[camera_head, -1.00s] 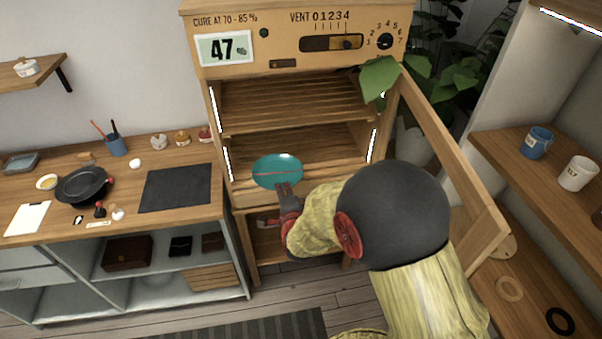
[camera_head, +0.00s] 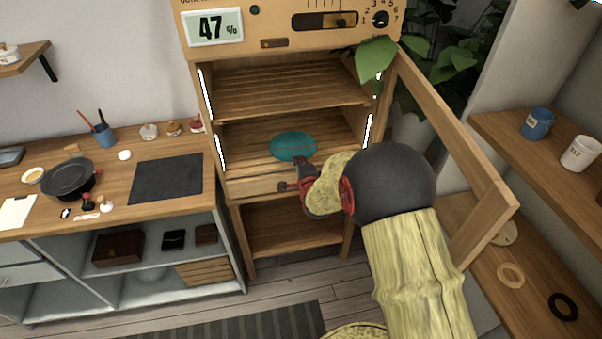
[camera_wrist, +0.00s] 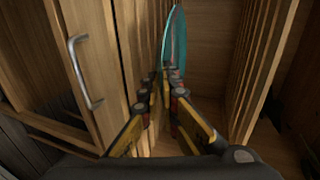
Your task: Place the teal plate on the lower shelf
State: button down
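The teal plate (camera_head: 293,146) is a round, flat plate with a faint reddish line across it. It is inside the open wooden cabinet, over the lower shelf (camera_head: 240,158). I cannot tell whether it touches the slats. My gripper (camera_head: 299,163) reaches in from the front and is shut on the plate's near edge. In the wrist view the plate (camera_wrist: 176,42) shows nearly edge-on beyond the fingertips (camera_wrist: 168,76), close beside the slats. The fingertips lie on both sides of its rim.
The upper slatted shelf (camera_head: 285,97) is above the plate and empty. The open door (camera_head: 455,140) stands to the right of my arm, with leaves (camera_head: 376,62) hanging at the upper right corner. A drawer handle (camera_wrist: 84,72) is near the gripper in the wrist view.

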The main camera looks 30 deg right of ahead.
jog(key=shift+w+d+f, duration=0.35)
jog(key=shift+d+f, duration=0.2)
jog(key=shift+f, duration=0.1)
jog(key=shift+w+d+f+b, duration=0.15)
jog(key=shift+f+b, duration=0.8)
jog(key=shift+f, duration=0.8)
jog(key=shift+f, duration=0.2)
jog(key=c, duration=2)
grip_release()
jog(key=shift+c, duration=0.2)
jog(key=shift+r, duration=0.1)
